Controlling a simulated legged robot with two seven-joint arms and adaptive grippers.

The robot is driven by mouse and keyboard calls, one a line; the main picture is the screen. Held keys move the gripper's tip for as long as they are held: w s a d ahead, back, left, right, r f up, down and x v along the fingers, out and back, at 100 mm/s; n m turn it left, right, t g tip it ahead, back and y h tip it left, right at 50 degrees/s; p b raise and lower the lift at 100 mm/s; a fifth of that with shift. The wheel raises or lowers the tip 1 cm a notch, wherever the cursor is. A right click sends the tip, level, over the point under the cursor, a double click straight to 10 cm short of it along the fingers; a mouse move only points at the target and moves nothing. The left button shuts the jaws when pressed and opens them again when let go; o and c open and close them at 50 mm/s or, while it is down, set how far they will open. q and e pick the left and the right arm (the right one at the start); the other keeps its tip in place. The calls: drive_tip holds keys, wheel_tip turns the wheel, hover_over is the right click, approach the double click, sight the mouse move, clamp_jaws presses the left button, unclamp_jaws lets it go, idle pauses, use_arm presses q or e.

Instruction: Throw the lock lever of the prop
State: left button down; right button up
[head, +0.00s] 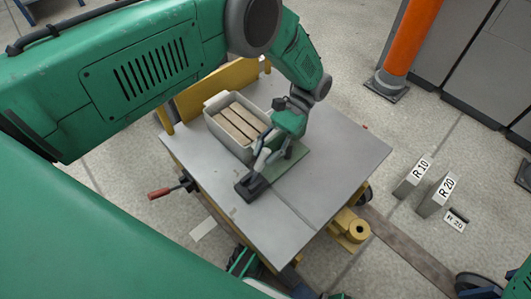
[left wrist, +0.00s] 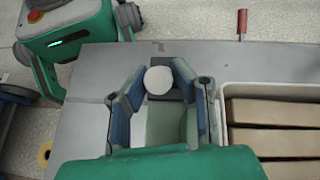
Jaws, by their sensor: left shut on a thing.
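A red-handled lever (head: 160,193) sticks out from a dark bracket at the left side of the work table (head: 340,160). Its red grip (left wrist: 242,24) also shows beyond the table edge in the left wrist view. I cannot tell whether it belongs to the prop. An orange upright post (head: 413,35) stands on a base plate at the top right; its upper part is out of frame. My left gripper (head: 264,158) is over the table, shut on a pale handle (left wrist: 159,80) that rises from a dark block (head: 250,187). My right gripper is not in view.
A grey bin (head: 212,106) with a few long tan blocks stands beside my left gripper. A green mat (head: 288,172) lies under the gripper. Blocks marked R10 (head: 410,181) and R20 (head: 434,198) stand on the floor at right. The table's right part is clear.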

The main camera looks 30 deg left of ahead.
use_arm(q)
drive_tip(key=shift+d, duration=0.15)
drive_tip(key=c, duration=1.4)
unclamp_jaws()
drive_tip(key=shift+o, duration=0.2)
drive_tip(key=shift+f, duration=0.1)
drive_tip(key=v, duration=0.7)
drive_tip(key=shift+w, duration=0.25)
drive_tip(key=shift+d, duration=0.1)
